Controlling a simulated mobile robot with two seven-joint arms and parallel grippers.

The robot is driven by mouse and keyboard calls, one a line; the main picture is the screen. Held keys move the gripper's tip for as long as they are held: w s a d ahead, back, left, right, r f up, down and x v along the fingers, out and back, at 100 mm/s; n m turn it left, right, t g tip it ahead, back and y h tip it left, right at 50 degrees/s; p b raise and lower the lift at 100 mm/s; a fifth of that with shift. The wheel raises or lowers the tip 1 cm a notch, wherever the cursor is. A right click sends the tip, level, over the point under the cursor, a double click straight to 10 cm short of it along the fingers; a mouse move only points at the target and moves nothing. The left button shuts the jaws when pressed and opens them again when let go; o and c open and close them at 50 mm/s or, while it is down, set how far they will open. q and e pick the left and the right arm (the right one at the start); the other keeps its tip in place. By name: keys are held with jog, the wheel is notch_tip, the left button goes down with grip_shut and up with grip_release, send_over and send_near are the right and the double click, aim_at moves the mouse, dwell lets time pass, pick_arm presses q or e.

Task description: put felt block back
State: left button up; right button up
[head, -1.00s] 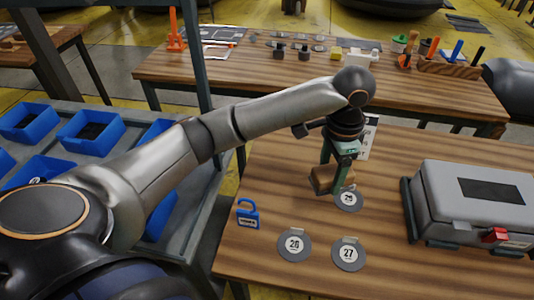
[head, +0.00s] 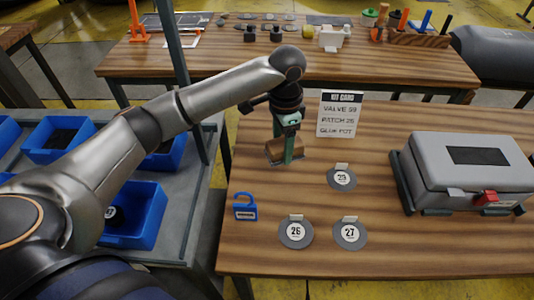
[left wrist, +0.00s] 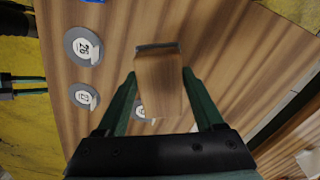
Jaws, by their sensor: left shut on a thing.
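The felt block (head: 287,150) is a brown wooden block with a dark grey layer along one side. My left gripper (head: 284,138) is shut on it, low at the left part of the wooden table (head: 400,245). I cannot tell whether the block touches the table. In the left wrist view the block (left wrist: 158,85) sits between the green fingers, its grey layer at the far end. My right gripper (left wrist: 30,87) shows small at the left edge of that view, its green fingers apart and empty. It is out of the head view.
Round patches 26 (head: 296,232), 27 (head: 350,233) and a third (head: 342,178) lie on the table. A blue padlock (head: 245,207) lies at the left edge. A kit card (head: 340,114) stands behind; a grey case (head: 470,170) is at right. Blue bins (head: 135,215) stand left.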

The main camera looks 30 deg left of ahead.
pick_arm(q)
jog(key=w+a+f, duration=0.1)
jog(key=f, duration=0.1)
jog(key=w+a+f, duration=0.1)
jog(key=a+f, duration=0.1)
jog(key=w+a+f, duration=0.1)
jog(key=a+f, duration=0.1)
jog(key=shift+a+f, duration=0.1)
jog(key=shift+a, duration=0.05)
jog(key=shift+w+a+f, duration=0.1)
jog(key=shift+a+f, duration=0.1)
jog(key=shift+f, duration=1.55)
jog(key=shift+f, duration=0.15)
jog(key=o, duration=1.3)
notch_tip(320, 180, up, 12)
jog(key=shift+r, duration=0.2)
